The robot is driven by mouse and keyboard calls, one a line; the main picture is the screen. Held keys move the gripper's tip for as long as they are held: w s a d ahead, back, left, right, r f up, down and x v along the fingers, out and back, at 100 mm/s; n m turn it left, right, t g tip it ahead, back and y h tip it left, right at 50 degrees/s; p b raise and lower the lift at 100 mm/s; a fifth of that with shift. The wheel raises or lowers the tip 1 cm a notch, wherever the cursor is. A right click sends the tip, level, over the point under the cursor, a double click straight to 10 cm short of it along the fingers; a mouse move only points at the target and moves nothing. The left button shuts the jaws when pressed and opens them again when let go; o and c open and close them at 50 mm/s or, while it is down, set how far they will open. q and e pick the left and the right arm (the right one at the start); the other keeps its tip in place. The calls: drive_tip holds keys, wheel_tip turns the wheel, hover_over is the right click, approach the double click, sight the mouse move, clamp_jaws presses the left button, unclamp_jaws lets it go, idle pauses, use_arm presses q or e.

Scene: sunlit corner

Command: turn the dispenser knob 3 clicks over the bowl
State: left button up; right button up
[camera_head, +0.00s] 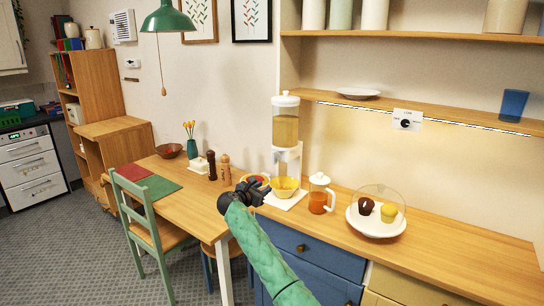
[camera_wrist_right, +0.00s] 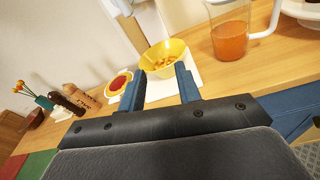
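The dispenser (camera_head: 285,127) is a tall clear hopper with a white lid and tan contents, on a white stand on the wooden counter. A yellow bowl (camera_head: 286,188) stands under it; the right wrist view shows small orange-brown pieces in this bowl (camera_wrist_right: 163,58). I cannot make out the knob in either view. My right gripper (camera_head: 254,190) is in front and left of the bowl. In the right wrist view its two fingers (camera_wrist_right: 160,88) are apart with nothing gripped, and the bowl lies beyond them. My left gripper is out of view.
A jug of orange drink (camera_head: 319,195) stands close right of the dispenser. A small bowl with red contents (camera_wrist_right: 118,84) is left of the yellow bowl. A domed cake plate (camera_head: 376,225) is farther right. Two mills (camera_head: 224,170) stand left. The counter's right front is clear.

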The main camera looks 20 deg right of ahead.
drive_tip(key=n+h, duration=0.2)
approach(273, 155)
drive_tip(key=d, duration=0.1)
drive_tip(key=shift+t, duration=0.3)
drive_tip(key=p+x, duration=0.2)
drive_tip(key=x, duration=0.5)
drive_tip(key=shift+w, duration=0.4)
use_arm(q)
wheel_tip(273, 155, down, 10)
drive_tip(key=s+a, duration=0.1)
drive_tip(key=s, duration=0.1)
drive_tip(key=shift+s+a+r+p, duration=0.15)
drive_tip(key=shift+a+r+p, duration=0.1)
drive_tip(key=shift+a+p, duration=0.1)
use_arm(e)
drive_tip(key=shift+w+d+f, duration=0.2)
drive_tip(key=shift+w+d, duration=0.1)
drive_tip(key=shift+d, duration=0.15)
clamp_jaws()
